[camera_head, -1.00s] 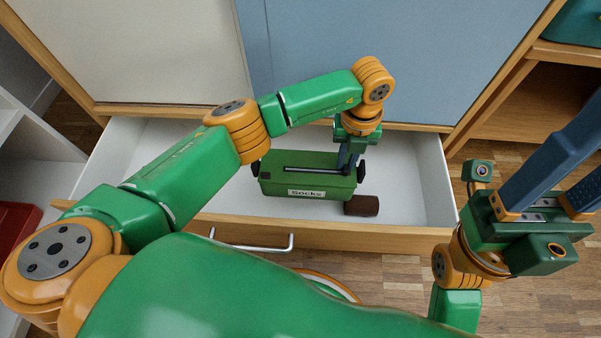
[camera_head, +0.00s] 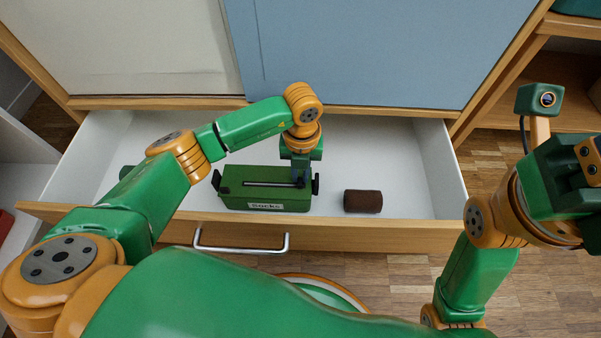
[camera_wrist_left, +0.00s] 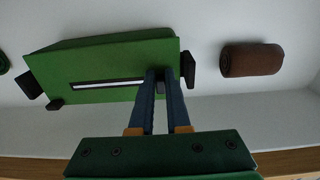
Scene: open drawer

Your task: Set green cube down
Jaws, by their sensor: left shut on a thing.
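The green cube is a green box (camera_head: 240,199) with a "Socks" label on its front, a slot in its top and black handles at its ends. It is inside the open drawer (camera_head: 400,237), left of centre. My left gripper (camera_head: 299,180) is shut on the box near its right end, pointing down from above. In the left wrist view the two blue fingers (camera_wrist_left: 160,78) are close together against the green box (camera_wrist_left: 110,60). I cannot tell whether its underside touches the drawer floor. My right gripper (camera_head: 580,180) is at the right edge, its fingertips out of frame.
A brown roll (camera_head: 363,201) lies in the drawer right of the box, with a gap between. A dark green roll (camera_wrist_left: 3,63) shows at the left edge in the wrist view. The drawer floor right of the brown roll is clear. A metal handle (camera_head: 240,249) is on the drawer front.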

